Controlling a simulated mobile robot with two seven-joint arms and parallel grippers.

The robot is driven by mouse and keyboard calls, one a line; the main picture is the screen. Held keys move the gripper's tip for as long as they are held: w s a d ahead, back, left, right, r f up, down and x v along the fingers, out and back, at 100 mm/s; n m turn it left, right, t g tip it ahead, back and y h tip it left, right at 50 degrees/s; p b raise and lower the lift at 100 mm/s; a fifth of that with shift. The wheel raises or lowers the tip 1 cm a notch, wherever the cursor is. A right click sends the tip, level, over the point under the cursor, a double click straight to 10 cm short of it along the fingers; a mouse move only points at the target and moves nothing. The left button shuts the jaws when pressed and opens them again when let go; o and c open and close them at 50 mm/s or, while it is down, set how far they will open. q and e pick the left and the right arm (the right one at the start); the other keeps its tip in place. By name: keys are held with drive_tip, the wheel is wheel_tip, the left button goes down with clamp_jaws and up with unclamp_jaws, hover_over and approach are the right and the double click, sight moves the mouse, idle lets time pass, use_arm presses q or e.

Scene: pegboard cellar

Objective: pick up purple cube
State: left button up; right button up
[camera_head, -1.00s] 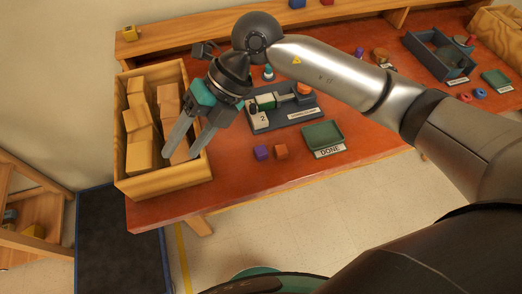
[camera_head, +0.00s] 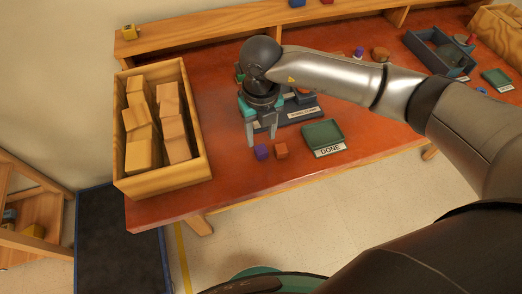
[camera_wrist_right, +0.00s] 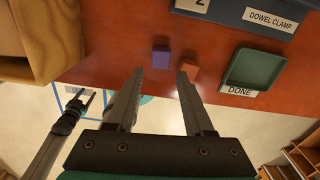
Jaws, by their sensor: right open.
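The purple cube (camera_head: 262,152) sits on the red-brown table top near its front edge, just left of an orange cube (camera_head: 281,150). My right gripper (camera_head: 262,140) points down above the table beside the purple cube, its fingers apart and empty. In the right wrist view the purple cube (camera_wrist_right: 161,57) shows just past the gap between the open fingertips (camera_wrist_right: 160,74). The orange cube (camera_wrist_right: 188,68) is partly behind the right-hand finger there. A second gripper, which looks like my left one (camera_wrist_right: 82,103), hangs low at the left of the wrist view, too small to judge its opening.
A wooden crate of blocks (camera_head: 202,137) stands left of the gripper. A green tray (camera_head: 322,134) marked DONE lies right of the cubes. The dowel clamp board (camera_head: 302,115) is behind, partly hidden by my gripper. Bare table lies between crate and cubes.

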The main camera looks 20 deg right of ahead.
sight(261, 149)
drive_tip(key=shift+w+d+f, duration=0.1)
drive_tip(key=shift+w+f, duration=0.05)
drive_tip(key=shift+f, duration=2.8)
drive_tip(key=shift+c, duration=0.4)
clamp_jaws()
